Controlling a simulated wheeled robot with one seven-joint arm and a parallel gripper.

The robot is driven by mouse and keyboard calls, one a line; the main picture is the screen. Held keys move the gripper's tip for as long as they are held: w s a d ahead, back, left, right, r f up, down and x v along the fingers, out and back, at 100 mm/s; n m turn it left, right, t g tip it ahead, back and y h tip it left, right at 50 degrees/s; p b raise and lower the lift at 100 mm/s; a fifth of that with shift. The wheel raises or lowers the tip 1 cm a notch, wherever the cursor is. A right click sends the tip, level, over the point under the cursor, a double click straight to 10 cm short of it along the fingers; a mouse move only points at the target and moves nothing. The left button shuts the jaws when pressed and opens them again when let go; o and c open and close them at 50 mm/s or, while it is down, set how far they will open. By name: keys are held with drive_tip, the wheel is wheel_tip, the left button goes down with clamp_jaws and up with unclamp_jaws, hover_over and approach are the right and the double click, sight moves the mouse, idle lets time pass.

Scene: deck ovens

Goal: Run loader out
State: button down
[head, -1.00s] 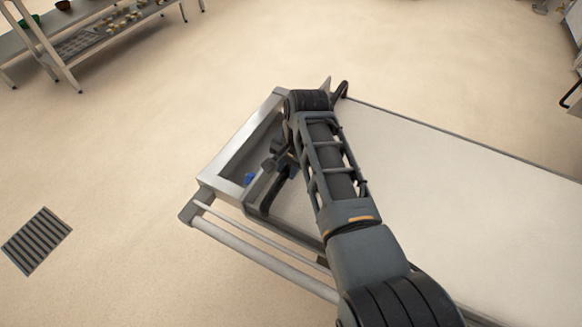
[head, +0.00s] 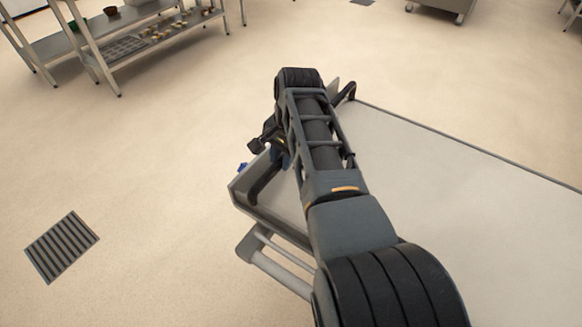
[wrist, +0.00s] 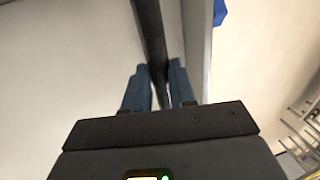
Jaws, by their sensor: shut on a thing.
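The loader is a long bed with a pale flat surface (head: 440,190) and a dark bar-shaped handle (head: 262,188) across its near-left end. My gripper (wrist: 161,72) is shut on this dark bar (wrist: 150,30), which runs between its two blue-grey fingers in the wrist view. In the head view my arm lies over the loader's left end and hides most of the grip. A steel frame (head: 240,196) edges that end, with round rails (head: 283,272) below. A small blue part (head: 242,167) sits at its outer edge. The loader's far right end is out of view.
A steel rack (head: 150,35) with trays and small items stands at the upper left. A floor drain grate (head: 61,246) lies at the left. A wheeled steel unit (head: 440,8) stands at the top right. Open floor lies left of and beyond the loader.

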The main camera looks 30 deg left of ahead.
drive_tip(key=shift+w+a+r, duration=0.1)
drive_tip(key=shift+a+r, duration=0.15)
drive_tip(key=shift+a, duration=0.65)
drive_tip(key=c, duration=0.9)
unclamp_jaws()
drive_tip(key=shift+f, duration=0.1)
drive_tip(key=shift+c, duration=0.2)
drive_tip(key=r, duration=0.2)
drive_tip(key=d+r, duration=0.1)
drive_tip(key=r, duration=0.4)
drive_tip(key=shift+d+r+p, duration=0.25)
drive_tip(key=shift+d+p, duration=0.05)
drive_tip(key=shift+p, duration=0.05)
